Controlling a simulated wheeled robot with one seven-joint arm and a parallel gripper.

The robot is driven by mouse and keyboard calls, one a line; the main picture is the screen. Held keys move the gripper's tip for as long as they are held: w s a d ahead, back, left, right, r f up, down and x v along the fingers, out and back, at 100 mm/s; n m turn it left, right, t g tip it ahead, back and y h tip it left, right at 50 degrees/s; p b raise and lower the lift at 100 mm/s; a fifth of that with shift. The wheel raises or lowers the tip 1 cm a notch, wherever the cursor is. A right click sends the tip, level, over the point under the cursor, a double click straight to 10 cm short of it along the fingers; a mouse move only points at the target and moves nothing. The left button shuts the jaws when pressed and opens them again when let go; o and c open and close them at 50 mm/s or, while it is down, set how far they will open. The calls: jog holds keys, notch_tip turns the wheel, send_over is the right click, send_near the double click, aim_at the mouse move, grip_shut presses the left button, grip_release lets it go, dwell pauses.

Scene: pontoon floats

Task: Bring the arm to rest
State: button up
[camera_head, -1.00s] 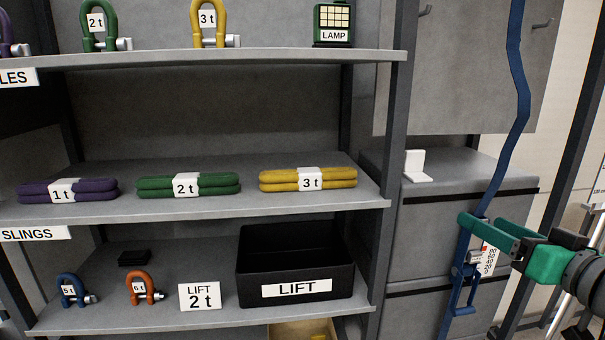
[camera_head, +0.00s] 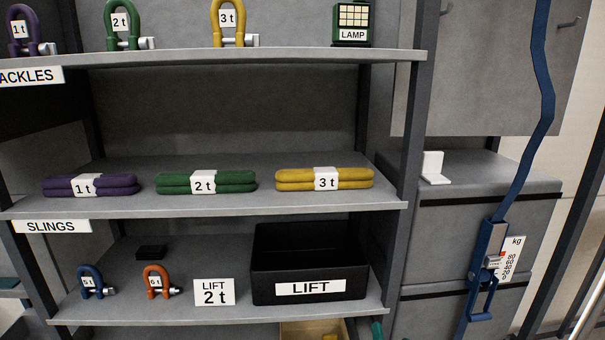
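Most of my arm is out of view. A small green piece (camera_head: 377,330) at the bottom edge, by the shelf's right post, looks like the tip of my gripper. The rest of it is cut off by the frame, so its opening and anything between its fingers are hidden.
The shelf rack (camera_head: 230,208) holds purple (camera_head: 120,186), green (camera_head: 235,181) and yellow slings (camera_head: 350,179). Below are a black LIFT bin (camera_head: 345,265), a LIFT 2 t card (camera_head: 214,292) and shackles. A blue strap (camera_head: 530,150) hangs at right before grey cabinets (camera_head: 440,240).

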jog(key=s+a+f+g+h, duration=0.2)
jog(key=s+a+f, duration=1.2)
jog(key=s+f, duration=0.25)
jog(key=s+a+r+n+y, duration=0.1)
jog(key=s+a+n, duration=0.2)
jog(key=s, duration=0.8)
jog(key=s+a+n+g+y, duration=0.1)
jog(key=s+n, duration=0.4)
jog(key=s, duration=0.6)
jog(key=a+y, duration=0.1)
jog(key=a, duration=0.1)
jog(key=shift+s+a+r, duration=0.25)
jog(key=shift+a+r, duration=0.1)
